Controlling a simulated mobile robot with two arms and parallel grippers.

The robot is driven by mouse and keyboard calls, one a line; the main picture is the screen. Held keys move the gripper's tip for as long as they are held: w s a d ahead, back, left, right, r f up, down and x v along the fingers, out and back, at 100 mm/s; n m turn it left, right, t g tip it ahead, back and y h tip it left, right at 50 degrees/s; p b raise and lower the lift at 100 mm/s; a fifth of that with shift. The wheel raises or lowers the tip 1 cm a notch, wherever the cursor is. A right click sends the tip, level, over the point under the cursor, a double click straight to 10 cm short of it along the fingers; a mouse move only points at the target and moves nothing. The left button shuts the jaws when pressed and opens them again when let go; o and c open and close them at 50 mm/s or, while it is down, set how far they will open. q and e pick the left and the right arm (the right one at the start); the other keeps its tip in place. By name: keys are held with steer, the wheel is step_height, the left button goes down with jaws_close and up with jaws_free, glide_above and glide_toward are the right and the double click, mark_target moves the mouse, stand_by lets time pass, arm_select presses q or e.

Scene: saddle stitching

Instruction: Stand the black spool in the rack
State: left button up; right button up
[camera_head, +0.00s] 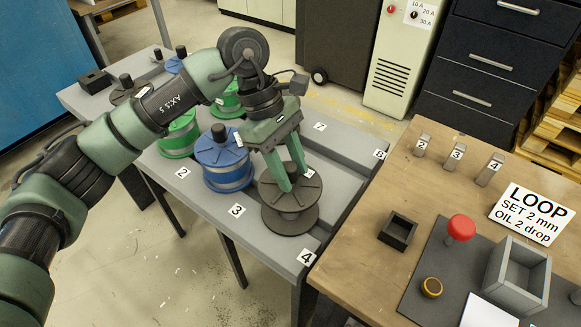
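The black spool (290,222) is upright at the near right end of the grey rack (335,185), beside the label 4. My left gripper (296,182) points down onto the spool's top from above. Its two green fingers reach the middle of the upper flange, where they hide the spool's central knob. I cannot tell whether the fingers are closed on the knob or only around it. My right gripper is not in view.
A blue spool (224,165) stands just left of the black one, with green spools (178,138) behind. A wooden table (365,260) at right holds numbered blocks, a small black box (397,231), a red button (461,227) and a grey open box (517,277).

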arm_select(q)
steer(key=shift+o, duration=0.6)
steer(key=p+v, duration=0.2)
steer(key=v, duration=0.6)
steer(key=shift+p, duration=0.4)
steer(key=shift+s+f, duration=0.15)
